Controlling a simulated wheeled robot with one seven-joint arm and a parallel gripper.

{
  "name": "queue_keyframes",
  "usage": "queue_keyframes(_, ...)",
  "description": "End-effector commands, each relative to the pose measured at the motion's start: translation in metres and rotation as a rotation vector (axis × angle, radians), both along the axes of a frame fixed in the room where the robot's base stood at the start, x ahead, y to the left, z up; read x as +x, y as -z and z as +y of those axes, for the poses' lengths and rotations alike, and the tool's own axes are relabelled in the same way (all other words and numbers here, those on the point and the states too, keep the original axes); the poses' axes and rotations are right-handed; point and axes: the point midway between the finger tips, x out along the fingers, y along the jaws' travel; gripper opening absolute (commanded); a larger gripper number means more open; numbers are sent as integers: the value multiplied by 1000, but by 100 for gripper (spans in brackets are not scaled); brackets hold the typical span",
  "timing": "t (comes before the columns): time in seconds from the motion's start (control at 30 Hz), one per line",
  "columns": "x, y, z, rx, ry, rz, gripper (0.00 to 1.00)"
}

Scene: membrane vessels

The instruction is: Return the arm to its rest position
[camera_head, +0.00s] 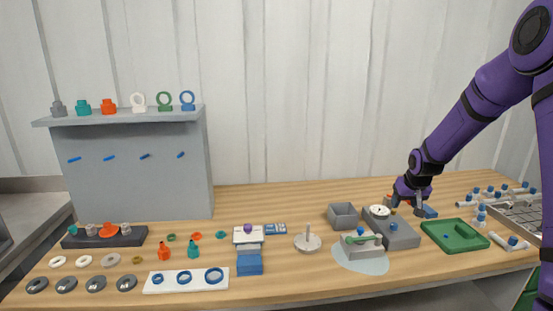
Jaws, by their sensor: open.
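My purple arm (471,103) comes in from the upper right and reaches down and left to the workbench. My gripper (415,203) is at its end, low over the right part of the bench, just behind a grey box with a round white dial (379,211). Its fingers are small and partly hidden among small red and blue parts there. I cannot make out anything held between them, and cannot tell if they touch the bench.
A green tray (470,244) lies right of the grey box (402,238). An open grey bin (343,224) stands left. A grey rack (520,216) is at the far right. A shelf panel (137,165) with fittings stands at the left. Rings and domes lie at front left.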

Motion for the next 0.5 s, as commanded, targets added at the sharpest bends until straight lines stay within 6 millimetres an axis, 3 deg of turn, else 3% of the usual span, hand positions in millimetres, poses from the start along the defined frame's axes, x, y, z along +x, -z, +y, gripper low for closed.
queue_keyframes(0.2, -35, -72, 32, -42, -25, -4, 57)
queue_keyframes(0.5, -106, -156, 78, -77, -46, -10, 57)
